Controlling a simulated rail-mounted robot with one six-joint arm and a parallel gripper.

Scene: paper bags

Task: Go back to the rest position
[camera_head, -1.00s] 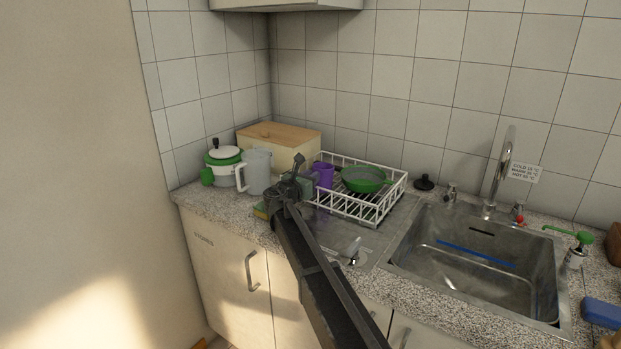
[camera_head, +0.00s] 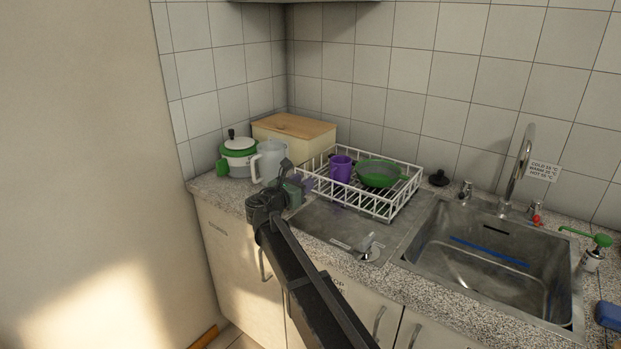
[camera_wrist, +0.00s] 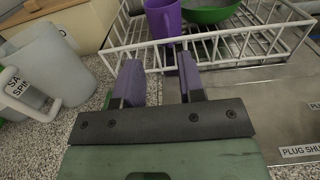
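My gripper (camera_head: 308,184) hangs over the counter just left of and in front of the white dish rack (camera_head: 382,213). In the wrist view its two purple-padded fingers (camera_wrist: 160,82) stand apart with nothing held between them, so it is open. A purple mug (camera_head: 341,169) stands in the rack, beyond the fingertips and apart from them; it also shows in the wrist view (camera_wrist: 163,18). A green pan (camera_head: 378,174) lies in the rack to the right of the mug.
A clear jug (camera_head: 271,160), a green-and-white pot (camera_head: 238,158) and a wood-lidded box (camera_head: 294,127) stand close behind and left of my gripper. The sink (camera_head: 490,255) and tap (camera_head: 521,160) are to the right. The front of the metal drainboard (camera_head: 340,227) is mostly clear.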

